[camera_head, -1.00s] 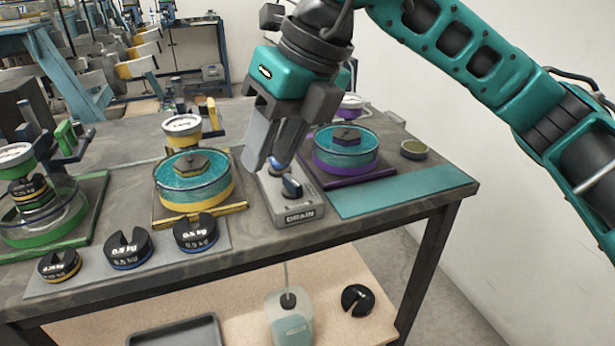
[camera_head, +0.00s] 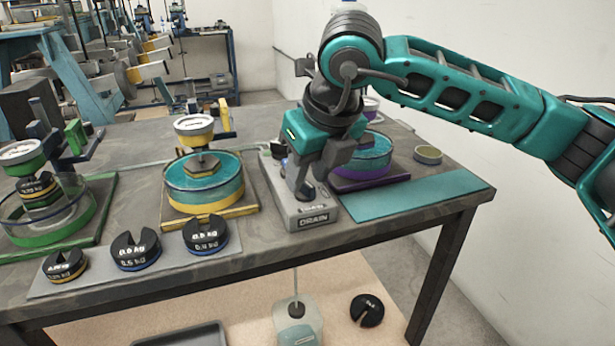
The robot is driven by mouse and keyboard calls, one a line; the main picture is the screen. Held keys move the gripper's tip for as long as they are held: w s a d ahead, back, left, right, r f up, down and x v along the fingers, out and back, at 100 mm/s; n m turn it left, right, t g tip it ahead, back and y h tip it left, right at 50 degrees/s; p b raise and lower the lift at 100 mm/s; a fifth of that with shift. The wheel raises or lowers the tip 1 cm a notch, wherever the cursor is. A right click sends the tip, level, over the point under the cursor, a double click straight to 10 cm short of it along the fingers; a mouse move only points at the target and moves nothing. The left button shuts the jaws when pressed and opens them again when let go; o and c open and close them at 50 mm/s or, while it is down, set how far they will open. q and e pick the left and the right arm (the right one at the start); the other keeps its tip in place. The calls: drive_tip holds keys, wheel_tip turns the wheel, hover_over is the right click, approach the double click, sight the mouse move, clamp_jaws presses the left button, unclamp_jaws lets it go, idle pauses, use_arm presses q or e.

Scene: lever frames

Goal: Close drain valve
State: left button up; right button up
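The drain valve is a grey block labelled DRAIN (camera_head: 314,218) near the table's front edge, between the yellow and purple stations. Its dark knob (camera_head: 305,191) shows low on the block's top. My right gripper (camera_head: 303,182) points down right over the knob, with its fingertips at or very near it. The fingers and wrist hide part of the knob, so I cannot tell whether they touch or grip it. My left gripper is not in view.
A yellow-based basin of teal liquid (camera_head: 204,201) stands left of the block, and a purple-based one (camera_head: 372,172) behind my gripper to the right. Several black weights, one here (camera_head: 135,250), lie at the front left. A teal mat (camera_head: 420,200) is bare. A bottle (camera_head: 298,322) stands below.

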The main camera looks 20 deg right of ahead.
drive_tip(key=shift+w+f, duration=0.2)
drive_tip(key=shift+f, duration=0.35)
clamp_jaws()
